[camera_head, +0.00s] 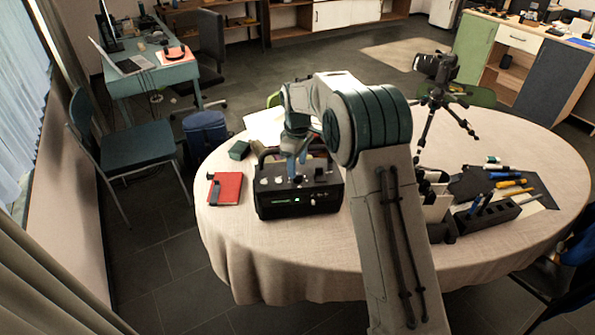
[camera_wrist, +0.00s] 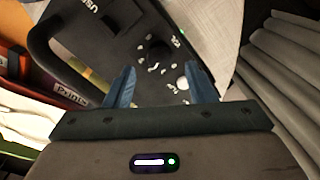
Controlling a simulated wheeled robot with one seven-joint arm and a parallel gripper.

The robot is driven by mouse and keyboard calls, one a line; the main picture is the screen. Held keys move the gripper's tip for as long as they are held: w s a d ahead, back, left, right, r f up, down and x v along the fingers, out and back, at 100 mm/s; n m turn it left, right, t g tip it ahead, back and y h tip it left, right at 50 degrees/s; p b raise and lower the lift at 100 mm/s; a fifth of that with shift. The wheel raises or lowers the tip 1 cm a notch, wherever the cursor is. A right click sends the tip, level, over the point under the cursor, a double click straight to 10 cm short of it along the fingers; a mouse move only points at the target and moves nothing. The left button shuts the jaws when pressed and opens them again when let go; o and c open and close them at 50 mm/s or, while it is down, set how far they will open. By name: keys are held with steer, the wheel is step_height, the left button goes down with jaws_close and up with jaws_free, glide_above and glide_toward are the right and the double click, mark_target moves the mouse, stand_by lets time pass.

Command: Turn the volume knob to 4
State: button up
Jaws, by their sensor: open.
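The black box-shaped device (camera_head: 300,203) stands on the round table, with a lit green display on its front and knobs and a handle on top. In the wrist view its black top panel (camera_wrist: 120,30) shows a round black volume knob (camera_wrist: 157,50) ringed by white marks, too small to read surely. My gripper (camera_head: 297,168) is over the top panel. A whitish round knob (camera_wrist: 182,83) is near the right finger.
A black pen holder (camera_head: 487,215) and several pens are at the right. A camera on a small tripod (camera_head: 437,85) stands at the back. The tablecloth in front of the device is clear.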

mark_target(298, 178)
steer(key=shift+f, duration=1.85)
steer(key=c, duration=1)
steer(key=shift+m, duration=0.3)
steer(key=shift+o, duration=0.2)
steer(key=m+b, duration=0.1)
steer(key=m, duration=0.8)
steer(key=shift+m, duration=2.2)
